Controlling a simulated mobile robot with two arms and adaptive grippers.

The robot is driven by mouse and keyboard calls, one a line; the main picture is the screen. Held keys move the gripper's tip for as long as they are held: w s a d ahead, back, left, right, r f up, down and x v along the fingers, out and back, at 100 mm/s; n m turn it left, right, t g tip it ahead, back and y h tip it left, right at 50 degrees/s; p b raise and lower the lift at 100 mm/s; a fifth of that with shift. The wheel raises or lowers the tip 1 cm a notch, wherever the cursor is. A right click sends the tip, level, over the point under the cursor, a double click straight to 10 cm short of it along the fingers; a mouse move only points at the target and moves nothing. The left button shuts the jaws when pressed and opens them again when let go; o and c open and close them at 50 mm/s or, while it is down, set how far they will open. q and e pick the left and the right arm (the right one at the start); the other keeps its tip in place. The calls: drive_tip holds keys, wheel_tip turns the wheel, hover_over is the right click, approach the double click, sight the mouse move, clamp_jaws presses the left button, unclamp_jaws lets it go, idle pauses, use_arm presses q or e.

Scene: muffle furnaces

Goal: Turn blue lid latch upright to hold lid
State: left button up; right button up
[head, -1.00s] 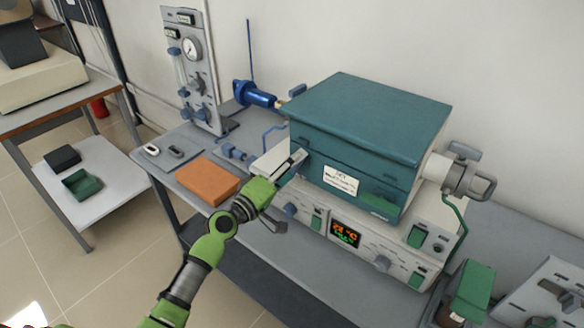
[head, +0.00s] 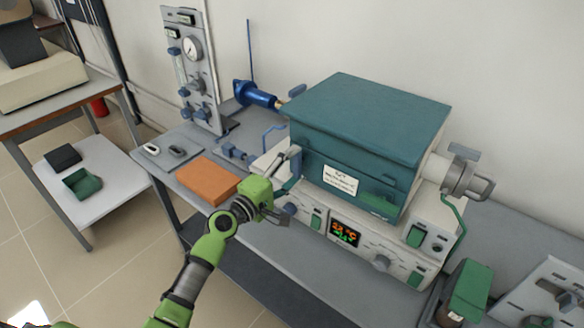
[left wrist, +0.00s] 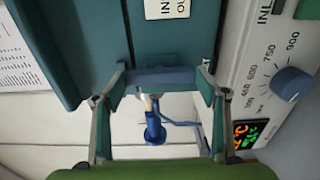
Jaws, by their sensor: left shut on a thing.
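The furnace has a teal lid (head: 370,115) over a teal body, on a pale base with a lit display (head: 344,232). The lid looks closed. My left gripper (head: 286,187) is at the furnace's left front corner. In the left wrist view, its two fingers (left wrist: 160,84) are shut on the two ends of a short blue bar, the lid latch (left wrist: 160,77). The latch lies level across that picture, in front of the teal body. In the head view my gripper mostly hides the latch, so its tilt there is unclear. My right gripper is not in view.
An orange block (head: 207,181) and small grey parts lie on the bench left of the furnace. A gauge panel (head: 192,70) and a blue fitting (head: 255,95) stand behind. A round dial (left wrist: 292,84) is close to my gripper. A green-topped box (head: 470,290) stands at right.

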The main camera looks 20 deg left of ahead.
use_arm(q)
drive_tip(key=o, duration=1.1)
drive_tip(key=shift+s, duration=0.1)
drive_tip(key=v, duration=1.2)
